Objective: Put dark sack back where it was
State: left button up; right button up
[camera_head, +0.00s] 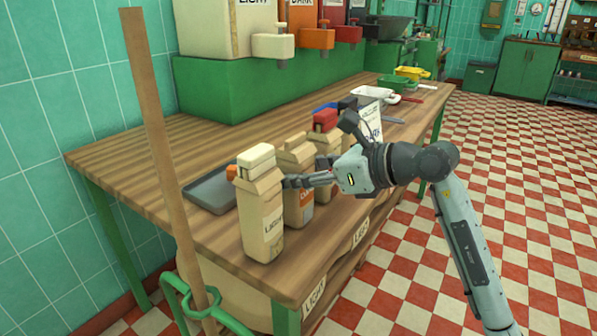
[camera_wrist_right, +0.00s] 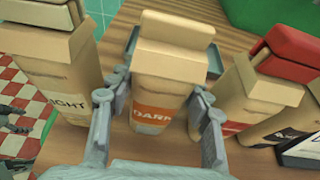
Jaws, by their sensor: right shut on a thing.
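The dark sack (camera_head: 300,212) is a tan paper bag with an orange label, upright in the sack row at the front of the wooden table (camera_head: 130,165). In the right wrist view, the sack (camera_wrist_right: 160,75) sits between both fingers. My right gripper (camera_head: 308,180) is shut on it from the right side. I cannot tell whether its base touches the table. The light sack (camera_head: 262,215) stands to its left; it also shows in the right wrist view (camera_wrist_right: 60,75). A red-topped sack (camera_head: 325,140) stands on the other side, partly behind my gripper. My left gripper is out of view.
A grey tray (camera_head: 211,188) lies behind the sacks. A wooden pole (camera_head: 160,140) rises at the front left. Dispensers (camera_head: 310,35) stand over the green block (camera_head: 240,85) at the back. White (camera_head: 372,92) and yellow (camera_head: 412,73) trays sit at the far end.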

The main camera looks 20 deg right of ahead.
jog(key=shift+f, duration=0.15)
jog(key=o, duration=1.4)
jog(key=shift+c, duration=0.2)
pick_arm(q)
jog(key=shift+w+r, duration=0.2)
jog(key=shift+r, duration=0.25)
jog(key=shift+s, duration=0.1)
pick_arm(e)
jog(key=shift+r, duration=0.25)
jog(key=shift+v, duration=1.2)
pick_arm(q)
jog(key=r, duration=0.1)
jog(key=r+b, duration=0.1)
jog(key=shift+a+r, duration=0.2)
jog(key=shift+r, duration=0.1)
pick_arm(e)
jog(key=v, duration=0.9)
jog(key=shift+s+r, duration=0.15)
jog(key=shift+s, duration=0.1)
